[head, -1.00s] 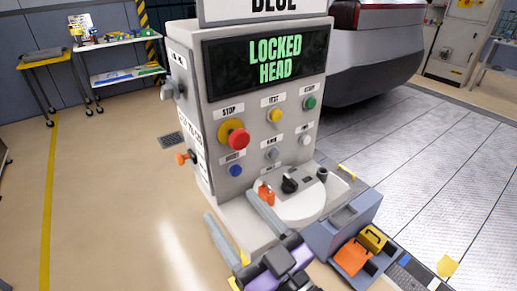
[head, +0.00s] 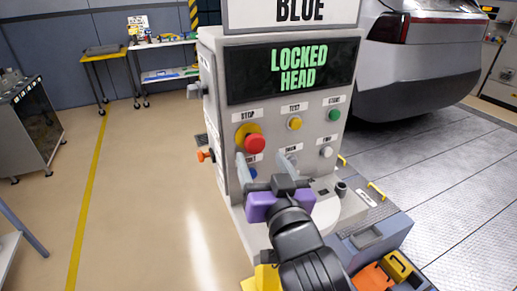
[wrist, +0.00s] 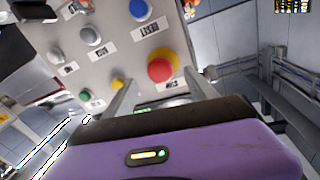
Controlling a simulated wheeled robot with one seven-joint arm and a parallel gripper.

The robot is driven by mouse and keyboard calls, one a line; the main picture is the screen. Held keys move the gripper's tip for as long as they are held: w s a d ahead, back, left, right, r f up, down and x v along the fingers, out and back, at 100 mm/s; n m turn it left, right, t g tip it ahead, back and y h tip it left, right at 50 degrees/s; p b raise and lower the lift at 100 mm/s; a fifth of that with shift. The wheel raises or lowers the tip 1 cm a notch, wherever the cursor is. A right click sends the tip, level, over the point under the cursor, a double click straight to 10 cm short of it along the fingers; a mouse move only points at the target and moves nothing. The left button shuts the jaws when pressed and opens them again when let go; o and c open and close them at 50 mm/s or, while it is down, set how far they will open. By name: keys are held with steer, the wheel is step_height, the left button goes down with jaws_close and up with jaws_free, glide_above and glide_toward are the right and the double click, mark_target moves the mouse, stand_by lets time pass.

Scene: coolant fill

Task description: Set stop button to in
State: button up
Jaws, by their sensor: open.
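The stop button (head: 255,143) is a red mushroom head on a yellow round base, at the left of the grey machine's front panel under a STOP label. In the wrist view the red stop button (wrist: 161,69) shows near the middle, just beyond the fingers. I cannot tell from its look whether it is in or out. My gripper (head: 264,167) is open and empty, in front of the panel below the stop button. Its fingers also show in the wrist view (wrist: 157,92), with a clear gap between them. I see no contact with the button.
The machine's screen (head: 291,71) reads LOCKED HEAD. Yellow (head: 294,123), green (head: 334,114) and white (head: 326,152) buttons sit to the right. An orange knob (head: 205,155) sticks out at the left side. A car (head: 420,60) stands behind at right. The floor at left is open.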

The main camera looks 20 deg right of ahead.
mark_target(256, 147)
steer(key=shift+w+d+p, duration=0.15)
steer(key=shift+w+d, duration=0.05)
steer(key=shift+w, duration=0.9)
steer(key=shift+w+d+p, duration=0.15)
steer(key=shift+w, duration=0.9)
steer(key=shift+c, duration=0.3)
jaws_close()
